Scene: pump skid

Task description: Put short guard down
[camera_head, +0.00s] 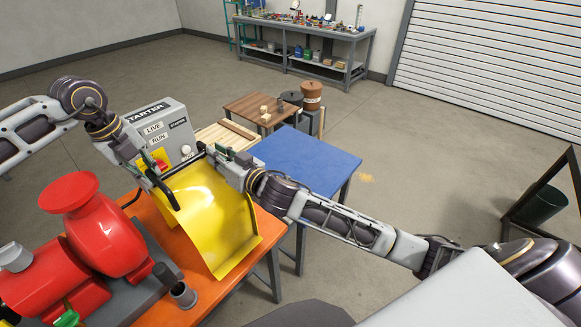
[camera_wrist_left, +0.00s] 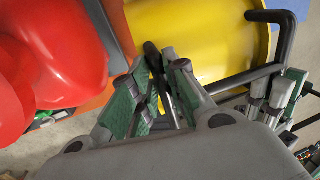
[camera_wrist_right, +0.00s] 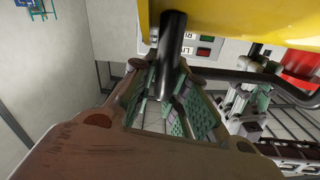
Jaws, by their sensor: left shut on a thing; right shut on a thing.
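The short guard (camera_head: 212,212) is a curved yellow sheet with black bar handles. It is tilted in the head view, over the orange bench (camera_head: 150,212) beside the red pump (camera_head: 103,232). My left gripper (camera_head: 160,180) is shut on a black handle at the guard's left side; the left wrist view shows the fingers (camera_wrist_left: 162,85) around the bar. My right gripper (camera_head: 218,156) is shut on the black handle at the guard's upper edge; the right wrist view shows the bar (camera_wrist_right: 170,50) between its fingers (camera_wrist_right: 172,105). Whether the guard's lower edge touches the bench cannot be told.
A grey starter box (camera_head: 160,130) stands behind the guard. A clear blue table (camera_head: 305,160) is to the right. A wooden pallet (camera_head: 222,134) and a small brown table (camera_head: 262,108) with blocks lie behind. A dark cup-like part (camera_head: 183,294) stands at the bench front.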

